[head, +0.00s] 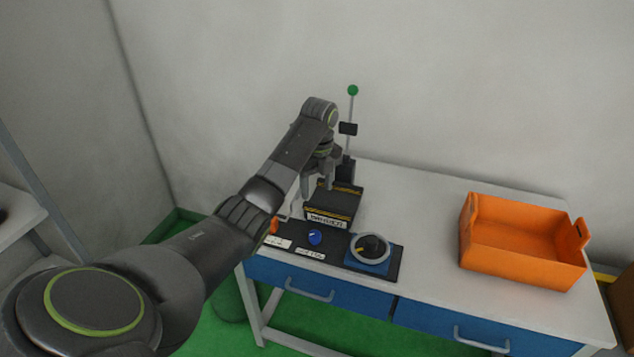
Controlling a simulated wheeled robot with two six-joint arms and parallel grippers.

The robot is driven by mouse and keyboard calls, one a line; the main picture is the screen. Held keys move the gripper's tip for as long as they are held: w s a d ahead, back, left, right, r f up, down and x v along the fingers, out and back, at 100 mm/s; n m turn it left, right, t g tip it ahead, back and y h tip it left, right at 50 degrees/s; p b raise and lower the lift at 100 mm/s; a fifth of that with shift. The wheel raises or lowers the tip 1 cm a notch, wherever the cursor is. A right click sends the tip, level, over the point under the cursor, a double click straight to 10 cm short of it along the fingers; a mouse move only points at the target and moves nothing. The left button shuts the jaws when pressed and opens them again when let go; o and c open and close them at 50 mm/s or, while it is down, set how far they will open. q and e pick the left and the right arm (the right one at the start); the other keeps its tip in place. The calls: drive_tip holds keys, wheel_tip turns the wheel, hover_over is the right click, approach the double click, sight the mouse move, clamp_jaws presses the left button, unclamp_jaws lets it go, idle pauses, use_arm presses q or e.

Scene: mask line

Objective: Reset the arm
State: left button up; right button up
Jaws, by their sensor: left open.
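My left arm reaches in from the lower left over the table. My left gripper (318,192) points down, open, just above or beside a black box with yellow-striped edges (336,204) and a white label. I cannot tell whether it touches the box. A black control panel (336,252) lies in front of the box. It carries a blue button (315,237), a dial with a black knob and grey ring (370,248), and an orange part (274,226) partly hidden by my arm. My right gripper is not in view.
An orange crate (522,262), apparently empty, stands on the right of the white table (425,215). A thin pole with a green ball on top (352,90) rises behind the box. The tabletop between panel and crate is clear. Blue drawers (318,288) are below.

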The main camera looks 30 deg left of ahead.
use_arm(q)
drive_tip(key=shift+r, duration=0.3)
